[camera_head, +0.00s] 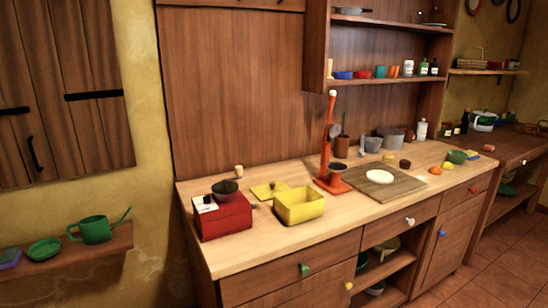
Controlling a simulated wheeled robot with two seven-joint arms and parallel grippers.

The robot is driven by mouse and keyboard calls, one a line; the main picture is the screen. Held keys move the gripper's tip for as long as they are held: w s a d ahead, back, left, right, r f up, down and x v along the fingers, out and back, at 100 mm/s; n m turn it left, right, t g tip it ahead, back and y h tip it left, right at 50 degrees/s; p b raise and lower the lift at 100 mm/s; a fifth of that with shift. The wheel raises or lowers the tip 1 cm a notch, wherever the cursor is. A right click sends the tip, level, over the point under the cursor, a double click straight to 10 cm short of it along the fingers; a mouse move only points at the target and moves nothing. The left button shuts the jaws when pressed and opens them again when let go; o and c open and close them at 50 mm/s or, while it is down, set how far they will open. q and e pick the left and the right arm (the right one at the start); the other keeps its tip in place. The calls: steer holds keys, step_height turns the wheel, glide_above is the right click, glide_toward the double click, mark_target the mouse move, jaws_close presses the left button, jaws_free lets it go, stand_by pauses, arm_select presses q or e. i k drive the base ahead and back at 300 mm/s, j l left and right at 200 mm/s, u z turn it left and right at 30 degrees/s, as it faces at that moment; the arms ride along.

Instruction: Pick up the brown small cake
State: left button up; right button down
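A small dark brown round item (405,163), which looks like the brown small cake, sits on the wooden counter behind the right part of the cutting board. It is small in the picture, so its details are hard to tell. Neither of my grippers shows in the head view.
The cutting board (404,185) bears a white plate (380,177). An orange-red stand (326,150), a yellow box (299,207) and a red box (224,218) stand to the left. An orange item (435,170), a yellow item (447,166) and a green bowl (457,157) lie right.

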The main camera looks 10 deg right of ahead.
mark_target(403, 163)
steer(key=z, duration=1.2)
steer(key=i+l+u, duration=0.25)
steer(key=i, duration=0.3)
steer(key=i+l+u, duration=0.25)
steer(key=i+l, duration=0.25)
